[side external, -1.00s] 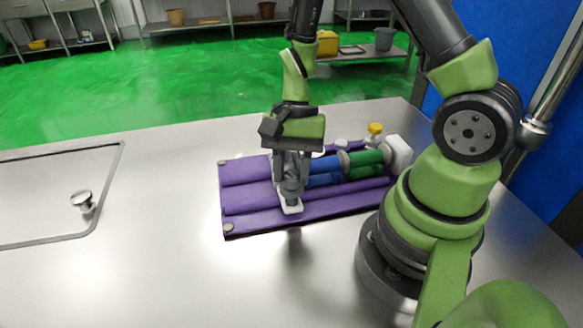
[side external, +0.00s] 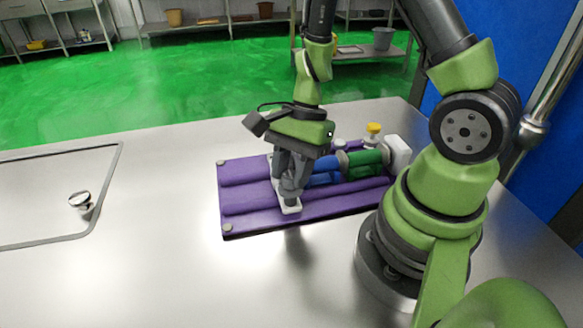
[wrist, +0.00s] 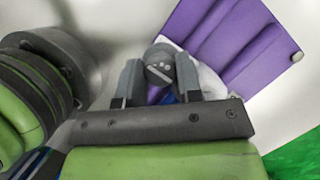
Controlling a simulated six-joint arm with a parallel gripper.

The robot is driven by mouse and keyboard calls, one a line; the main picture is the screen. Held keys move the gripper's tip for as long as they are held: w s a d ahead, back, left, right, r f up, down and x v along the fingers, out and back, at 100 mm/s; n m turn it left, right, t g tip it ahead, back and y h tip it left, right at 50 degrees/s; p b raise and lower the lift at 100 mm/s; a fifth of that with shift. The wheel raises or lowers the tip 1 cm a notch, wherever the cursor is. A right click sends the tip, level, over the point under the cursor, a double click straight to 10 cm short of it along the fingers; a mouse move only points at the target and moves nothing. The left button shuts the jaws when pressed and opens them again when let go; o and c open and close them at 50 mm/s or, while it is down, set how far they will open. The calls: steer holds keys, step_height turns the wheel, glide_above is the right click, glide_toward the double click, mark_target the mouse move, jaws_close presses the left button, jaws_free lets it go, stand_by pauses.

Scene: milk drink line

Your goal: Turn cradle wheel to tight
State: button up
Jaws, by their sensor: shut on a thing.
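The cradle wheel is a round dark grey knob (wrist: 160,60) with light marks on its face. It sits between the two fingers of my gripper (wrist: 159,74) in the wrist view. In the side view my gripper (side external: 292,182) points down over the left part of the purple base (side external: 240,203), shut on the wheel, which the fingers mostly hide there. A white block (side external: 291,207) shows below the fingers. A blue cylinder (side external: 326,168) and a green cylinder (side external: 364,162) lie in line to the right, ending at a white end block (side external: 398,153).
A yellow-topped fitting (side external: 374,129) stands behind the green cylinder. A steel knob (side external: 80,200) rises from a lid panel in the steel table (side external: 150,260) at left. The table is clear in front of the base.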

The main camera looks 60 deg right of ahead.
steer(key=o, duration=0.9)
steer(key=shift+o, duration=0.2)
steer(key=v, duration=1)
steer(key=s+a+r+n+t+h, duration=0.1)
steer(key=s+a+r+n+t, duration=0.1)
steer(key=r+n, duration=0.4)
steer(key=s+a+r+n+t+h, duration=0.1)
steer(key=s+a+r+n+t, duration=0.2)
steer(key=s+r+n+t, duration=0.2)
steer(key=r+n, duration=0.1)
steer(key=n, duration=0.2)
steer(key=shift+s+a+r, duration=0.2)
steer(key=shift+s+r, duration=0.05)
steer(key=shift+r, duration=0.1)
